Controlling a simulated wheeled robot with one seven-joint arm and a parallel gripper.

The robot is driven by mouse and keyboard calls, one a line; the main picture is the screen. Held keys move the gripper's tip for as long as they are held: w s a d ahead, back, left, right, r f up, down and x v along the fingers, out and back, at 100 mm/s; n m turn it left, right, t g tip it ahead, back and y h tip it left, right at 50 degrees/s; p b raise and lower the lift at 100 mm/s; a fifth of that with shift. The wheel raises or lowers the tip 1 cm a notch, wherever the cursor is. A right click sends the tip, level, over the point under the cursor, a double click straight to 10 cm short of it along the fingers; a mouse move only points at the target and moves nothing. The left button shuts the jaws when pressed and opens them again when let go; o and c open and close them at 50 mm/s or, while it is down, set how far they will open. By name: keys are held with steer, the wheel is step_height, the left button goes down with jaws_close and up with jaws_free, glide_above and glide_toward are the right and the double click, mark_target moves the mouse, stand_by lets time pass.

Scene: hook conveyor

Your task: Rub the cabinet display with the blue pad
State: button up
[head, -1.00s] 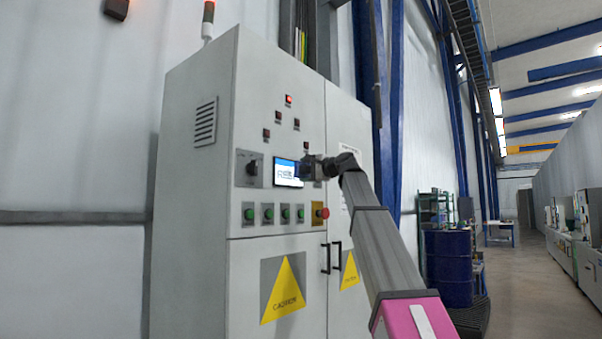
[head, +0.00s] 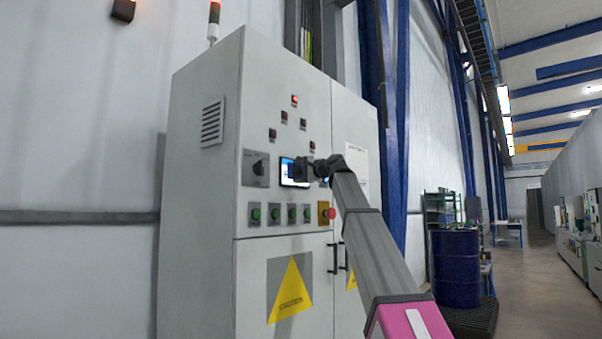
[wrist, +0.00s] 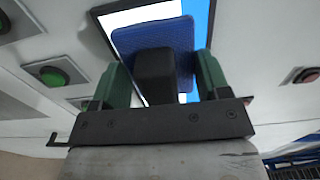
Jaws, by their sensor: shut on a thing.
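The cabinet display (head: 287,171) is a small lit screen with a dark frame on the front of the grey cabinet (head: 205,250). In the head view my gripper (head: 298,170) is in front of it and hides its middle and right. In the wrist view my gripper (wrist: 153,80) is shut on the black handle of the blue pad (wrist: 125,40). The pad lies over the display (wrist: 205,15), leaving a white strip and a blue strip in sight. I cannot tell whether the pad touches the screen. In the head view the pad is hidden.
Green buttons (head: 274,213) and a red stop button on yellow (head: 326,212) sit below the display. A rotary switch (head: 256,167) is left of it. Door handles (head: 332,258) stick out lower down. A blue drum (head: 456,268) stands right of the cabinet.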

steer(key=shift+x, duration=1.05)
stand_by(0.7)
steer(key=shift+w+d, duration=1.3)
steer(key=shift+w, duration=0.2)
steer(key=shift+w+a, duration=0.1)
steer(key=shift+s+a, duration=1.3)
steer(key=shift+s, duration=0.2)
